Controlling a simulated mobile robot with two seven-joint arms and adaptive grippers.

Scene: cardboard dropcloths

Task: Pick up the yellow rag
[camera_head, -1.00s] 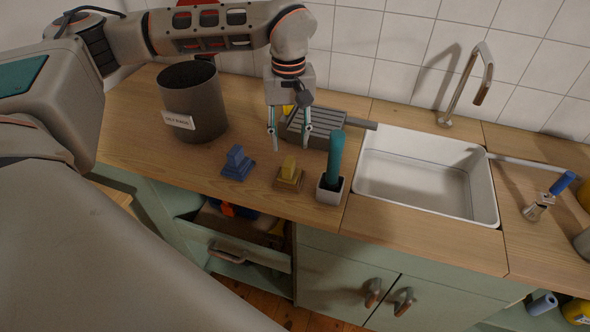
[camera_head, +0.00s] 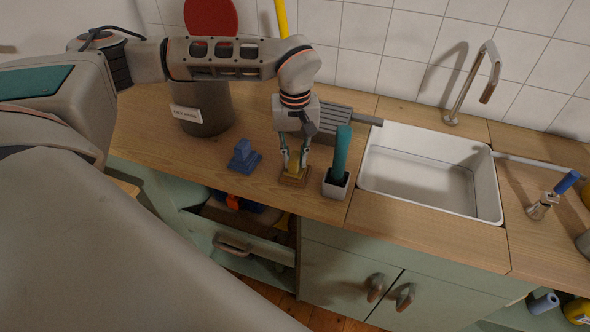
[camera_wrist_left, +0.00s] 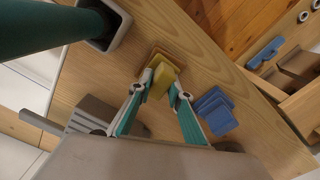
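The yellow rag (camera_head: 293,170) is a folded, stepped piece on the wooden counter, with a darker brownish-yellow lower layer. In the left wrist view the rag (camera_wrist_left: 160,80) sits between the fingertips. My left gripper (camera_head: 294,163) reaches down from above, with one fingertip on each side of the rag's raised upper part. In the left wrist view the left gripper's tips (camera_wrist_left: 163,84) appear to touch it from both sides. The rag still rests on the counter. My right gripper is in neither view.
Behind are a dark labelled bin (camera_head: 207,108) and a grey ribbed rack (camera_head: 345,121). A sink (camera_head: 430,172) is right; an open drawer (camera_head: 240,243) is below.

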